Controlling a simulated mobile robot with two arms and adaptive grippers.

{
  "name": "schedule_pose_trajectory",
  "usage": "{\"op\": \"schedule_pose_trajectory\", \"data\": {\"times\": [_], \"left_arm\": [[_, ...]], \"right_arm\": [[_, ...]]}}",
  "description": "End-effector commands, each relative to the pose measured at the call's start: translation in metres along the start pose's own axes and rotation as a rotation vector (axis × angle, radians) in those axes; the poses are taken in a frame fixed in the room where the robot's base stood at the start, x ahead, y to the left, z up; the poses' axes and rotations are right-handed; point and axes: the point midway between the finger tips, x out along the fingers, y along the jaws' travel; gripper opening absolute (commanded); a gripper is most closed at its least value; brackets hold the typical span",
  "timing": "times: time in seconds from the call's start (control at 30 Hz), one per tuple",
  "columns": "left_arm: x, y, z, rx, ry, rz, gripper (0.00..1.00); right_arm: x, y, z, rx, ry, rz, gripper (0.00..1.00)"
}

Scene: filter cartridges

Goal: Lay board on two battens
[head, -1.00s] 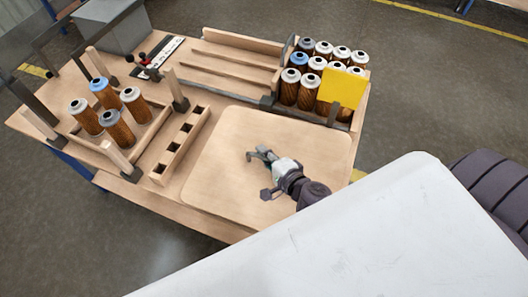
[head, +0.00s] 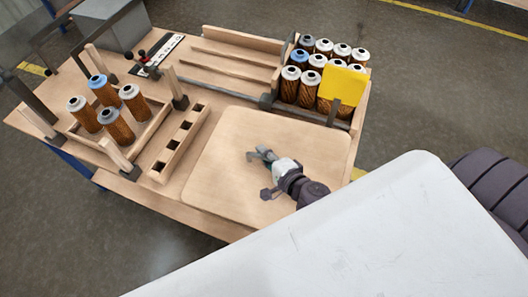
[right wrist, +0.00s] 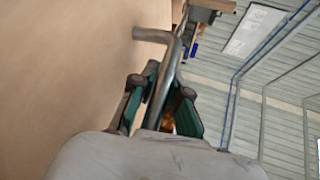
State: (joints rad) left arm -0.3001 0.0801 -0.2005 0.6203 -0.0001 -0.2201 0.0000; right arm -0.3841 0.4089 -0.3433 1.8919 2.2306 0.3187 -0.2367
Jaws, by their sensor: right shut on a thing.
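The board (head: 225,160) is a large pale wooden panel with rounded corners on the near part of the workbench. Two thin wooden battens lie parallel at the back, one (head: 230,60) behind the other (head: 215,77), apart from the board. My right gripper (head: 262,157) is over the middle of the board. In the right wrist view its teal fingers (right wrist: 165,100) are shut on a bent grey metal handle (right wrist: 168,62) that reaches to a wooden surface (right wrist: 65,70). Whether the board touches the bench is hard to tell. My left gripper is out of view.
A crate of filter cartridges (head: 312,72) with a yellow plate (head: 343,84) stands at the back right. Several cartridges (head: 105,90) stand in a tray at left, with upright posts around it. A slotted wooden rack (head: 178,145) lies left of the board.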

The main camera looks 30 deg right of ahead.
Motion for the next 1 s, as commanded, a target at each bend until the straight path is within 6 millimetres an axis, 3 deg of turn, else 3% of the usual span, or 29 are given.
{"op": "schedule_pose_trajectory", "data": {"times": [0.1, 0.13, 0.3, 0.73, 0.87, 1.0], "left_arm": [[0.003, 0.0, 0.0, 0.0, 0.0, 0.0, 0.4], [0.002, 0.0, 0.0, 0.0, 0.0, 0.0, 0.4], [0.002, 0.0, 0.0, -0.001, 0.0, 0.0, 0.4], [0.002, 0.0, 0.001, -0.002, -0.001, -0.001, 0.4], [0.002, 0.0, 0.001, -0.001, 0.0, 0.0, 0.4], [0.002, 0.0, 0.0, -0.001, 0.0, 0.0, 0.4]], "right_arm": [[0.002, 0.001, 0.0, 0.0, -0.002, -0.005, 0.0], [0.002, 0.001, 0.0, 0.0, -0.002, -0.006, 0.15], [0.001, 0.0, 0.0, 0.0, -0.002, -0.005, 0.43], [-0.004, 0.003, 0.0, 0.001, 0.0, 0.001, 0.44], [-0.023, 0.003, 0.0, 0.001, -0.001, 0.001, 0.44], [-0.054, 0.003, 0.0, 0.002, -0.002, 0.002, 0.44]]}}
